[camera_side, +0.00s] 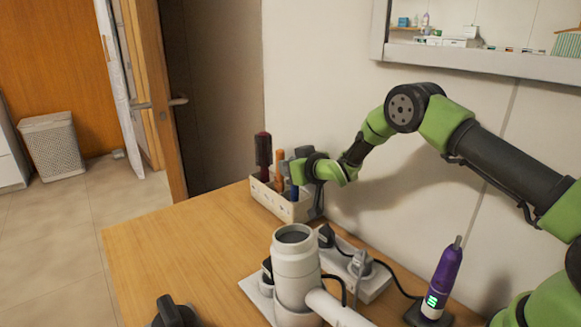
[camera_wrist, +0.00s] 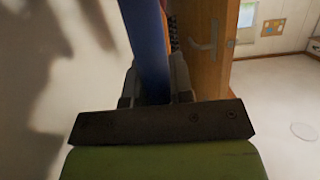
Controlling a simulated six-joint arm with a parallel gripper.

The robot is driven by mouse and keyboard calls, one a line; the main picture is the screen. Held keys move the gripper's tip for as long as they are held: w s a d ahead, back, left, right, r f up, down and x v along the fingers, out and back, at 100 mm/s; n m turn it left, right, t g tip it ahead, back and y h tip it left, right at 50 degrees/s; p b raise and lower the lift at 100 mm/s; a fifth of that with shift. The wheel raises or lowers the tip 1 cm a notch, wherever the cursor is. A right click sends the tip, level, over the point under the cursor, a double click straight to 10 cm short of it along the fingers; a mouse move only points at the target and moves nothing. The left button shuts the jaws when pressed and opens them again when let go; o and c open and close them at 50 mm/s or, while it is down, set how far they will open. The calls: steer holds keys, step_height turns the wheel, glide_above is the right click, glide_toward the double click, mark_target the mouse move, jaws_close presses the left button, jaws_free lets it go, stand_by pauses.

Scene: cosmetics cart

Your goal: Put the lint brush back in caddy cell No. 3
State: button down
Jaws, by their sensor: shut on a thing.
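My gripper (camera_wrist: 152,88) is shut on a long blue handle (camera_wrist: 147,40), which I take for the lint brush; it runs up between the grey fingers in the wrist view. In the side view the blue handle (camera_side: 295,193) shows as a small strip below my gripper (camera_side: 298,172), at the right part of the cream caddy (camera_side: 268,200). The caddy stands at the table's back edge near the wall. The brush's lower end is hidden, so I cannot tell whether it is inside a cell. No cell numbers are readable.
A dark red handle (camera_side: 263,150) and an orange handle (camera_side: 280,158) stand upright in the caddy's left part. In front are a white cylindrical appliance (camera_side: 296,262), a power strip (camera_side: 372,288) with plugs and a purple device (camera_side: 444,275). The table's left part (camera_side: 165,250) is clear.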

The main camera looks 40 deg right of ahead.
steer(key=c, duration=1)
jaws_free()
steer(key=shift+f, duration=0.15)
